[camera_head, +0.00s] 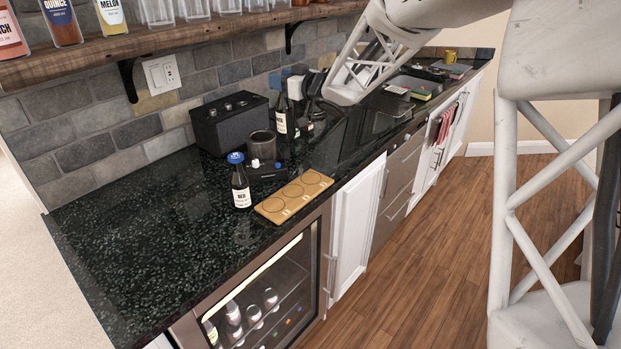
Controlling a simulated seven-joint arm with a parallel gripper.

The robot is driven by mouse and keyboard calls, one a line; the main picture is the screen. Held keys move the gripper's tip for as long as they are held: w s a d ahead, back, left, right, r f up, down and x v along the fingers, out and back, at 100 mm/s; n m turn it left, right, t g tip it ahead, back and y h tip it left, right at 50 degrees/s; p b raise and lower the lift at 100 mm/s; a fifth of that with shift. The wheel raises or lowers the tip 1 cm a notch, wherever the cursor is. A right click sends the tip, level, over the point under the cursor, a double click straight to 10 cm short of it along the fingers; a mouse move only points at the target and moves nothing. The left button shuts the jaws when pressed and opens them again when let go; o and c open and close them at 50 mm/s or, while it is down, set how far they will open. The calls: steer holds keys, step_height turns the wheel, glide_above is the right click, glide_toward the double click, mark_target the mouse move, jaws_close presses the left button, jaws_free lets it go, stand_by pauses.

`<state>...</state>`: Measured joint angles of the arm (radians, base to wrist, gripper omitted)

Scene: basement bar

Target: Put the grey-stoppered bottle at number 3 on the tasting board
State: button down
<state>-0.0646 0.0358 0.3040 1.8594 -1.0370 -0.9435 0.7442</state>
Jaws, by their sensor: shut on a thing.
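A dark bottle with a white label (281,123) is upright at the back of the counter, with a greyish top. It appears to be the grey-stoppered bottle. My gripper (303,86) is at its neck, shut on it; the fingers are small and partly hidden. I cannot tell whether its base touches the counter. The wooden tasting board (277,206) lies near the counter's front edge, in front of and below the bottle. Its round places look empty, and its small number marks are too small to read.
A blue-stoppered dark bottle (241,188) stands just left of the board. Behind are a black speaker box (229,122), a dark cup (262,146) and a low black object (268,173). The counter's left part (130,230) is clear. A bottle shelf (200,33) hangs above.

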steer(key=s+d+f+g+y, duration=0.1)
steer(key=s+d+f, duration=0.3)
steer(key=s, duration=0.6)
steer(key=s+d+f+n+g, duration=0.1)
steer(key=s+d+f, duration=0.2)
steer(key=s, duration=0.7)
steer(key=shift+d+f+y, duration=0.4)
steer(key=shift+d, duration=0.8)
steer(key=shift+w, duration=0.1)
glide_toward(294, 124)
steer(key=w+a+r, duration=0.3)
steer(key=a+r, duration=0.1)
steer(key=shift+s+d+f, duration=0.1)
steer(key=shift+s+f, duration=0.05)
steer(key=shift+f, duration=0.15)
steer(key=shift+f, duration=1.8)
steer(key=c, duration=0.6)
jaws_free()
